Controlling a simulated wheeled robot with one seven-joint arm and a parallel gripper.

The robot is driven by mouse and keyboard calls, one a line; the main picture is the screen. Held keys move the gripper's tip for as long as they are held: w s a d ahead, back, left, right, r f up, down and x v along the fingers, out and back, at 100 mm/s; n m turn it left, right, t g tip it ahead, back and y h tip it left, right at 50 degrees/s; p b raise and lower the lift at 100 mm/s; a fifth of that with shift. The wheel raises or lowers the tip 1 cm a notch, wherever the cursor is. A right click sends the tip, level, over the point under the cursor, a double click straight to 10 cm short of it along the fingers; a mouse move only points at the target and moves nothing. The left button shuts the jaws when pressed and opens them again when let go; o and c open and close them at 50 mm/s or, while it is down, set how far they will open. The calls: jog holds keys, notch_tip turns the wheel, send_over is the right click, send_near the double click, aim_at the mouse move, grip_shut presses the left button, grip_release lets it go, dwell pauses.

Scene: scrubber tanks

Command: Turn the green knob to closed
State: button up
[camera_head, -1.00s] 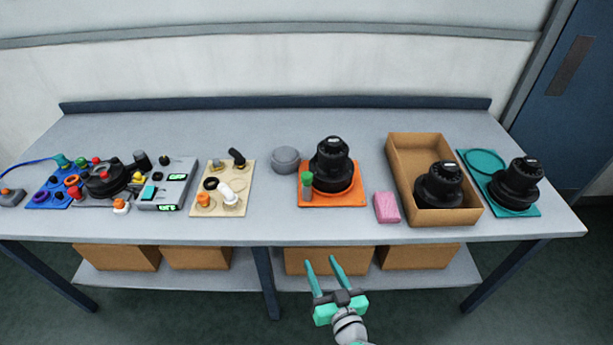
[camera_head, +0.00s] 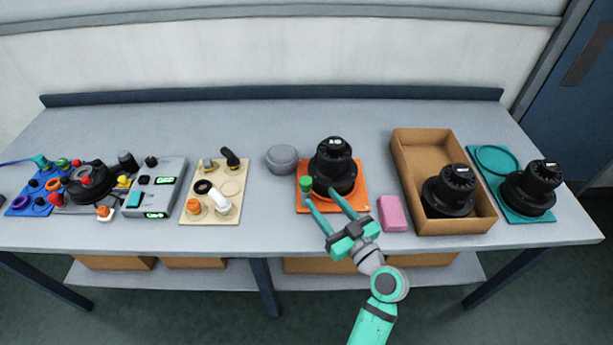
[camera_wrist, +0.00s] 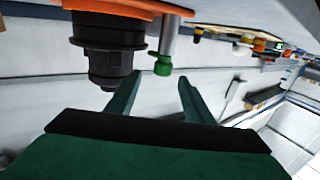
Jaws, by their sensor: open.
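In the wrist view the green knob (camera_wrist: 163,66) sits on a grey post, with a small lever pointing to the side. My gripper (camera_head: 330,197) is open and empty at the plate's front edge. In the head view its left fingertip is close to the knob and its right fingertip is near the canister. In the wrist view the knob is ahead, between the lines of the two fingers; I cannot tell whether either touches it.
A pink block (camera_head: 392,213) lies just right of the plate. A cardboard box (camera_head: 425,150) with a black canister stands further right, then a teal plate (camera_head: 480,165). A beige fitting board (camera_head: 225,178) stands further left.

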aim_at(309, 187)
jog(key=x, duration=0.7)
jog(key=shift+w+a, duration=0.1)
jog(key=shift+a, duration=0.4)
jog(key=shift+w+a, duration=0.25)
jog(key=shift+w, duration=0.3)
jog(key=c, duration=1)
